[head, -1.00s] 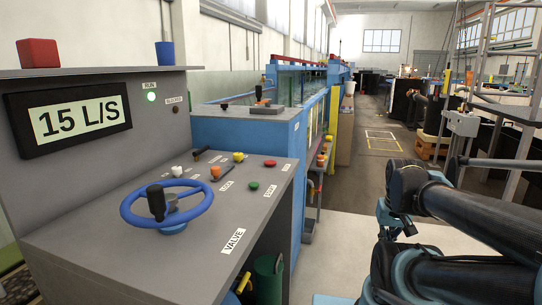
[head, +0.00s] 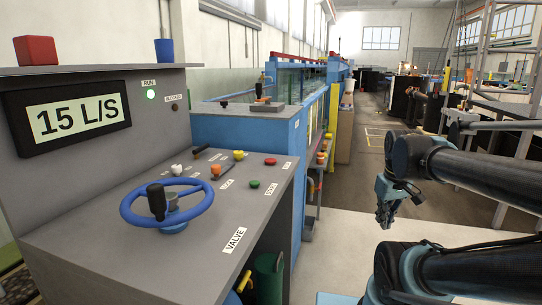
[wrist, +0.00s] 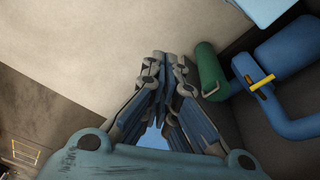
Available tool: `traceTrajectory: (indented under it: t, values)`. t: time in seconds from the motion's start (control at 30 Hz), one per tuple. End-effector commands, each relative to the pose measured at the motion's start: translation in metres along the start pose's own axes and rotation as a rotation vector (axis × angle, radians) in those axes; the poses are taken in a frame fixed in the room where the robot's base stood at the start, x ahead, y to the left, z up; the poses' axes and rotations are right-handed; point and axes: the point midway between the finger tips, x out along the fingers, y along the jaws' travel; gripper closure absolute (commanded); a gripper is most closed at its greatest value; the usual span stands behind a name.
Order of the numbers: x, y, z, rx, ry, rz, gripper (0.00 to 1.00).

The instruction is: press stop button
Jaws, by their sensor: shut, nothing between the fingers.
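A red button (head: 270,161) sits near the far right edge of the sloping grey console (head: 120,243). A small label beside it is too small to read surely. A green button (head: 254,184) with a START label is nearer to me. My gripper (head: 384,225) hangs fingers down, right of the console and apart from it, over the pale floor. In the wrist view my gripper (wrist: 166,58) has its fingers together with nothing between them. No button shows in the wrist view.
A blue handwheel (head: 166,207) stands on the console, with yellow, orange and white knobs (head: 215,171) behind. A display (head: 66,117) reads 15 L/S and the RUN lamp (head: 151,95) glows green. A green cylinder (head: 268,276) stands under the console. The floor right of it is clear.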

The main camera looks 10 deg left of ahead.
Motion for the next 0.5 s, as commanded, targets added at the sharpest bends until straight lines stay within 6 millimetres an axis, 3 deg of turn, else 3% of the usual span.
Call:
traceTrajectory:
  t: [0.2, 0.5]
  values:
    - [-0.059, -0.017, -0.074, -0.480, -0.018, -0.033, 1.00]
    - [-0.123, -0.062, -0.174, -1.135, -0.029, -0.083, 1.00]
